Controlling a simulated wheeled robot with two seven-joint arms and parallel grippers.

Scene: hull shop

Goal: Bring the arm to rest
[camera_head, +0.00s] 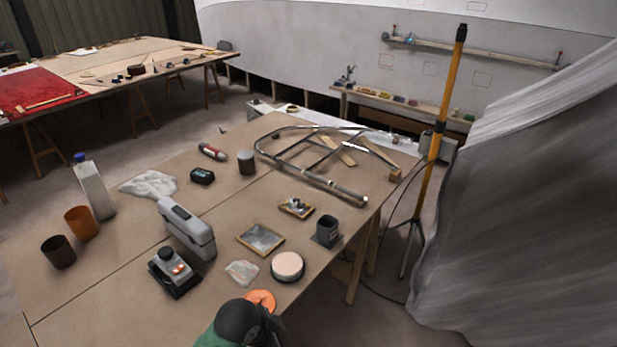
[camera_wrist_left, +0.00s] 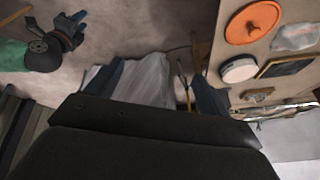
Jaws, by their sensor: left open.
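My left gripper (camera_head: 273,325) is at the bottom of the head view, just past the black and green parts of my arm, beside the orange disc (camera_head: 261,300). In the left wrist view its two dark fingers (camera_wrist_left: 157,88) stand apart with nothing held between them.
The workbench (camera_head: 120,268) carries a white round tin (camera_head: 287,266), a grey case (camera_head: 187,230), a black and orange tool (camera_head: 173,272), a dark square holder (camera_head: 326,231) and a metal tube frame (camera_head: 318,178). A yellow pole (camera_head: 432,150) and grey sheeting (camera_head: 520,210) stand to the right.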

